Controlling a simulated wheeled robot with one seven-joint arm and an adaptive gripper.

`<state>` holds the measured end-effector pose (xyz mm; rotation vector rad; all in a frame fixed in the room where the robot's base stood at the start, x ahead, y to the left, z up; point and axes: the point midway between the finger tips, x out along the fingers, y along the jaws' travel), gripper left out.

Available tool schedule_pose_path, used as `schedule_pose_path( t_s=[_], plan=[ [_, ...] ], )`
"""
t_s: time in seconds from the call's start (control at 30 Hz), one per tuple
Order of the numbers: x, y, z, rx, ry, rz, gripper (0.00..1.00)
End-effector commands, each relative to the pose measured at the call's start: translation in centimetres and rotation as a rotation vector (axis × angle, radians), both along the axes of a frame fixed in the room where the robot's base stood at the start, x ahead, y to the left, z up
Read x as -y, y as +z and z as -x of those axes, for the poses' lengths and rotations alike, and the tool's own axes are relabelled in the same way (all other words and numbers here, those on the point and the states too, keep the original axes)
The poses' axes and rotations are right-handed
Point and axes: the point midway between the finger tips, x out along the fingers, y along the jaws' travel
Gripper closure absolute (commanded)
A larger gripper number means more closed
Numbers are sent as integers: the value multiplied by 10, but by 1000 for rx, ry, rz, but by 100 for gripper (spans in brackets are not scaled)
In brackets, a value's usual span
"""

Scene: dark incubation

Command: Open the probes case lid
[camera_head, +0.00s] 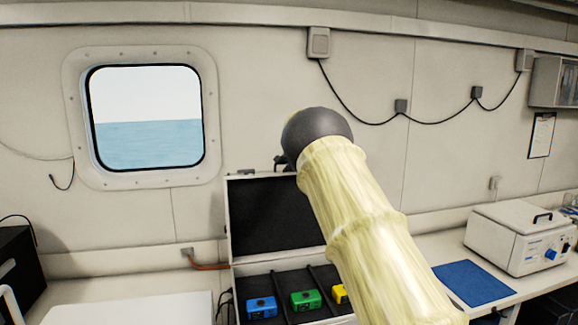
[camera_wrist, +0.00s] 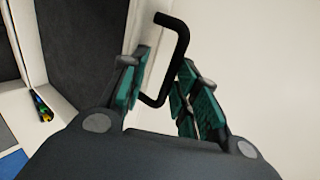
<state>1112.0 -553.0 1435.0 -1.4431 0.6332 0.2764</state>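The probes case (camera_head: 303,320) stands on the bench with its lid (camera_head: 275,212) raised about upright, its dark lining facing me. Blue (camera_head: 262,307), green (camera_head: 305,300) and yellow (camera_head: 340,293) probes sit inside; my arm covers the case's right side. In the wrist view, a black bent handle (camera_wrist: 183,45) stands out from the lid's pale outer edge. My gripper (camera_wrist: 164,64) is open, its teal-padded fingers on either side of this handle, with a gap visible. In the head view my gripper is mostly hidden behind my arm at the lid's top edge.
A white lidded machine (camera_head: 520,240) stands on the right of the bench, with a blue mat (camera_head: 472,283) beside it. A white surface (camera_head: 130,308) is at lower left, near a black box (camera_head: 18,270). The wall behind has a window (camera_head: 147,118) and hanging cables.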

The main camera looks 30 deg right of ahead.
Motion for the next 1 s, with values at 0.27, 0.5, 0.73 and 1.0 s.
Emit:
schedule_pose_path(
  t_s=[0.27,0.5,0.73,1.0],
  plan=[
    [-2,4,7,-1,0,-3,68],
    [-7,19,28,0,-1,-3,68],
    [-12,35,50,1,0,-2,68],
    [-18,53,77,1,0,-2,68]
  ],
)
